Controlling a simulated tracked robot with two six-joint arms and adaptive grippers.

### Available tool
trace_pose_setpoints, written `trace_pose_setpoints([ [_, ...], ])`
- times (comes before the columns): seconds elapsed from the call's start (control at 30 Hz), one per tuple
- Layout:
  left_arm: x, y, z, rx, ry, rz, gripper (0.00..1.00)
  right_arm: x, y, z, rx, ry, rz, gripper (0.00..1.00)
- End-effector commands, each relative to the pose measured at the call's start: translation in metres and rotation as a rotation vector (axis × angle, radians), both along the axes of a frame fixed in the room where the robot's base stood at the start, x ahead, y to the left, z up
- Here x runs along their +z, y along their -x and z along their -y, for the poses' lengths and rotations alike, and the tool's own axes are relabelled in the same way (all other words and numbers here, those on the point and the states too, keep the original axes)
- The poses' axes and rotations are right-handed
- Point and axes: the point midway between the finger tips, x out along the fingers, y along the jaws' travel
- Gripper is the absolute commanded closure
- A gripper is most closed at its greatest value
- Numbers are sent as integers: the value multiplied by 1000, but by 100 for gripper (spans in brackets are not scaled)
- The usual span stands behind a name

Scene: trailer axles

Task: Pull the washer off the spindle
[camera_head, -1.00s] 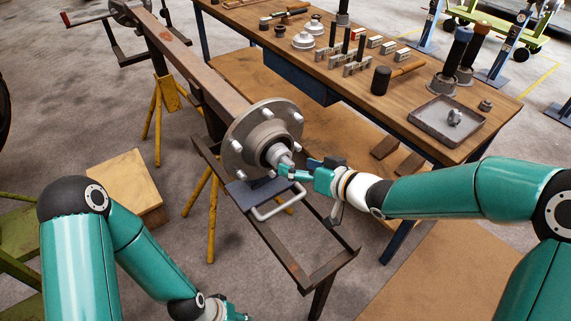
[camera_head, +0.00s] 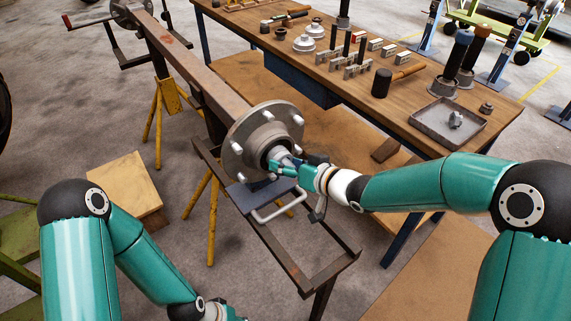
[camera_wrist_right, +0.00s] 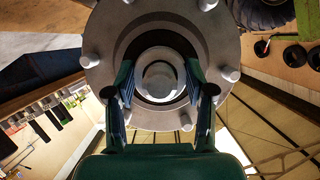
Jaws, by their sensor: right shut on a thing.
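The wheel hub (camera_head: 239,150), a grey flange with several studs, sits at the near end of the axle beam; it also shows in the right wrist view (camera_wrist_right: 110,48). The bright round end of the spindle (camera_wrist_right: 160,77) is in the middle of the dark hub bore. My right gripper (camera_head: 283,165) is at the hub centre, its fingers on either side of the spindle end, shut on the washer (camera_wrist_right: 160,101), a ring around the spindle. The washer is mostly hidden in the head view. My left gripper (camera_head: 224,313) is cut off by the bottom edge; its fingers are not visible.
A steel frame with a grey handle (camera_head: 276,205) lies below the hub. Yellow stands (camera_head: 200,195) hold the beam. The workbench (camera_head: 440,85), with tools and a metal tray (camera_head: 465,137) on it, is at right. A wooden box (camera_head: 128,190) is at left.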

Motion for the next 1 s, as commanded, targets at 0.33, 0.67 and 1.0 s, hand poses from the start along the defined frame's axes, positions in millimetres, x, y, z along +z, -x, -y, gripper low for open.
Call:
trace_pose_setpoints([
  [0.33, 0, 0, 0, 0, 0, 0, 60, 0, 0, 0, -1, 1, 0, 82],
  [0.67, 0, 0, 0, 0, 0, 0, 60, 0, 2, 2, -1, 0, -1, 100],
  [1.0, -2, 0, 0, 0, 0, 0, 60, 0, 10, 8, -1, 0, -1, 100],
])
